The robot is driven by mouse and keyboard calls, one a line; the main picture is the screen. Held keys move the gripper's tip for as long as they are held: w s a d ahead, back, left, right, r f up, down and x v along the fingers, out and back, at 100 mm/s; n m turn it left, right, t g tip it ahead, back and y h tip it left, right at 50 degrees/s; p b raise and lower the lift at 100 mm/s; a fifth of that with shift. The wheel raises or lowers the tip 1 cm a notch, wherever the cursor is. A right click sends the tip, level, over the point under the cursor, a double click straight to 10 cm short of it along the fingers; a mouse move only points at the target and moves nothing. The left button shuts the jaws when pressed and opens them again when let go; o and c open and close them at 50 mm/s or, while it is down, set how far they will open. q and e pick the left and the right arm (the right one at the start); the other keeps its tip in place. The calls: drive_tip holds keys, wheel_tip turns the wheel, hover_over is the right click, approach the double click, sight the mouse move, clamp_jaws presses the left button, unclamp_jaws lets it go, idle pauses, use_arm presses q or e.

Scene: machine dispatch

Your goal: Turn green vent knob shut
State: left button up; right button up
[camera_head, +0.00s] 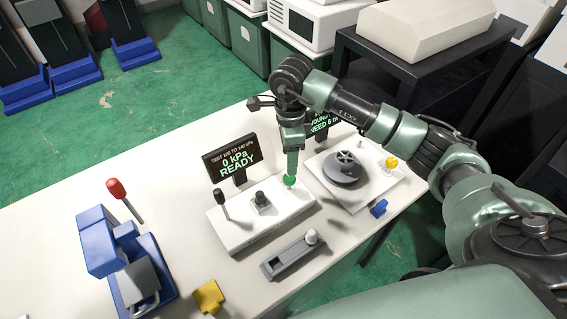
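The green vent knob (289,181) sits at the right end of a white control panel (245,232) on the table. My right gripper (291,172) reaches in from the right and points down, with its tip right above or at the knob. The gripper appears narrow from this side, so its opening and any grip on the knob cannot be told. My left gripper is not in view.
A display reading "0 kPa READY" (232,158) stands behind the panel, which also bears a black lever (221,197) and a dark knob (260,199). A wheel unit (343,168) is right; a blue device (103,240) is left. A grey slider (290,259) lies in front.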

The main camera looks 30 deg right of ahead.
sight(291, 178)
drive_tip(key=f, duration=0.2)
drive_tip(key=s+f+p, duration=0.1)
drive_tip(key=f, duration=0.2)
drive_tip(key=shift+p, duration=0.3)
drive_tip(key=shift+w+f, duration=0.15)
drive_tip(key=shift+f, duration=0.8)
clamp_jaws()
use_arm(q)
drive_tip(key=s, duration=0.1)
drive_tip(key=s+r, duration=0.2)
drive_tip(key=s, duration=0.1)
